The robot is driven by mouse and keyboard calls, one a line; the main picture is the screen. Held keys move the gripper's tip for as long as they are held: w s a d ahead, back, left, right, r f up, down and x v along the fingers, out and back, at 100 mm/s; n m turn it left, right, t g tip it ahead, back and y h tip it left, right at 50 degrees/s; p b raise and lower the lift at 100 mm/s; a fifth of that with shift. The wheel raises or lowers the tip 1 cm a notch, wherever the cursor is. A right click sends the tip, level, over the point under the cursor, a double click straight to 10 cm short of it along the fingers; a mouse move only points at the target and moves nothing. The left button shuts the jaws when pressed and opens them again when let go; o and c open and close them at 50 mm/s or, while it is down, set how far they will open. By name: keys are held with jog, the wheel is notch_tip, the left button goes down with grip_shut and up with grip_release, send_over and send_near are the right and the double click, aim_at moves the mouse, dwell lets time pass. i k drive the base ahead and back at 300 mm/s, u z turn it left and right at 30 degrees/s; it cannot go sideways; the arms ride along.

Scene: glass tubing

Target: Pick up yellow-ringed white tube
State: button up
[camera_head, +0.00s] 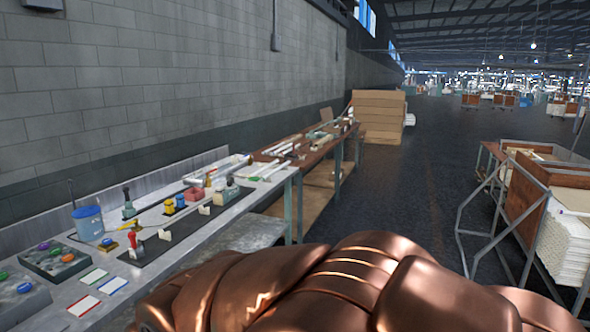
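Several thin white tubes (271,171) lie near the far end of the grey workbench (268,190), at the left of the view. They are too small for me to make out a yellow ring on any of them. My gripper is not in view. Copper-coloured parts of my own body fill the bottom of the picture and hide part of the floor and the bench's near side.
A blue tub (88,223), dark boxes with coloured knobs (55,259) and small bench tools crowd the workbench. A brown table (310,143) and stacked cartons (378,115) stand behind it. A metal-framed cart (527,200) stands at right. The aisle between is clear.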

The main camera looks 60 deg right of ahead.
aim_at(269, 165)
jog(key=z, duration=0.9)
jog(key=i, duration=0.8)
jog(key=z, duration=1)
jog(key=i, duration=2.1)
jog(key=u, duration=0.35)
